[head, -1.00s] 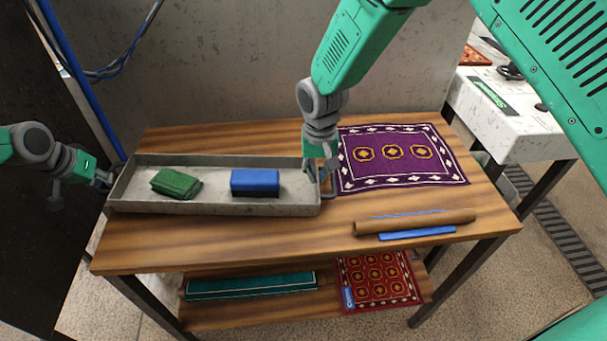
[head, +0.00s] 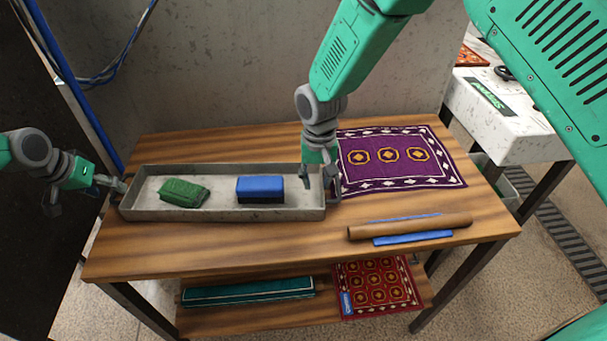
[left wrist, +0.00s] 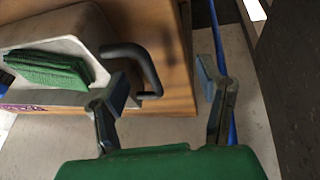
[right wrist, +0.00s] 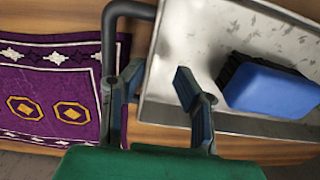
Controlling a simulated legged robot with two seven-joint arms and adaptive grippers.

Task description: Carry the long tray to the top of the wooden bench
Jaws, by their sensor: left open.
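The long grey metal tray (head: 230,215) lies on the wooden bench top (head: 220,250), towards its left. It holds a green folded cloth (head: 184,192) and a blue block with a dark underside (head: 260,188). My left gripper (head: 82,193) is open at the tray's left end. In the left wrist view, the dark left handle (left wrist: 148,70) lies between its spread fingers, nearer one finger. My right gripper (right wrist: 158,88) has its fingers apart over the tray's right end wall. One finger is inside the tray; the other is by the right handle (right wrist: 108,50), partly hiding it.
A purple patterned rug (head: 395,158) lies just right of the tray. A brown roll (head: 410,226) and a flat blue item (head: 412,239) lie at the front right. The lower shelf holds a red rug (head: 375,287) and a teal item (head: 250,290). A wall stands behind.

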